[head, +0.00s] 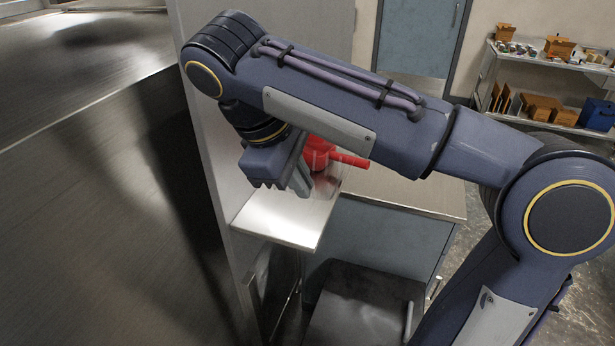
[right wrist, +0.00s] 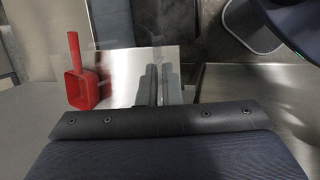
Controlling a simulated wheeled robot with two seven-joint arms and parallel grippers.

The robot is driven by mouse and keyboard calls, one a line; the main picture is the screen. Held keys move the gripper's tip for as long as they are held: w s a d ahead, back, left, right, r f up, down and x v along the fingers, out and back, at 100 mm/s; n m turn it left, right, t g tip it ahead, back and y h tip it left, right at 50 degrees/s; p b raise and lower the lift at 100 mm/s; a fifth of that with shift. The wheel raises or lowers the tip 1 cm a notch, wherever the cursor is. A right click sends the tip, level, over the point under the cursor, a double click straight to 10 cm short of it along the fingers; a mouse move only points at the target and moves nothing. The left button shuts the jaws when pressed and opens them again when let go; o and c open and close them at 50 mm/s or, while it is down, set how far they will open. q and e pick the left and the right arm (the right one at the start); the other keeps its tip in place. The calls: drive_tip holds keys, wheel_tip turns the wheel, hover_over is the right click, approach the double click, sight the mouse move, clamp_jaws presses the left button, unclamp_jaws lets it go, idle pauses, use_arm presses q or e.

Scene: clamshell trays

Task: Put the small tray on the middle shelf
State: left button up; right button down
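My right gripper (head: 300,186) points down over a shiny metal ledge. In the right wrist view its two fingers (right wrist: 163,85) are close together with a thin gap. A clear, see-through piece, which looks like the small tray (head: 326,184), shows faintly at the fingertips, and the fingers seem shut on its edge. Its outline is hard to make out, and the gripper hides part of it. My left gripper is not in view. I cannot tell which surface is the middle shelf.
A red scoop (head: 318,154) lies close behind the gripper; it also shows in the right wrist view (right wrist: 80,88). The metal ledge (head: 285,225) is beside a tall metal panel (head: 205,150). A counter (head: 425,193) is to the right. A stocked rack (head: 550,85) stands far back.

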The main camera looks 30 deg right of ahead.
drive_tip(key=w+d+f+b, duration=0.1)
drive_tip(key=w+f+b, duration=0.1)
drive_tip(key=w, duration=0.1)
drive_tip(key=shift+d+f+b, duration=0.3)
drive_tip(key=shift+d+b, duration=0.05)
drive_tip(key=shift+d, duration=0.05)
drive_tip(key=w+d+f, duration=0.1)
drive_tip(key=w+f, duration=0.1)
drive_tip(key=w+d+f, duration=0.2)
drive_tip(key=w, duration=0.1)
drive_tip(key=w+d+f, duration=0.1)
drive_tip(key=w, duration=0.1)
drive_tip(key=shift+w+d+f+p, duration=0.2)
drive_tip(key=shift+d+f+p, duration=0.1)
drive_tip(key=shift+f+p, duration=0.1)
drive_tip(key=shift+w+d+f, duration=0.25)
drive_tip(key=shift+w+f, duration=0.1)
drive_tip(key=shift+f, duration=0.2)
wheel_tip(320, 180, down, 3)
drive_tip(key=shift+w+d+f, duration=0.1)
drive_tip(key=shift+f, duration=0.1)
drive_tip(key=shift+f, duration=0.2)
drive_tip(key=c, duration=1.6)
unclamp_jaws()
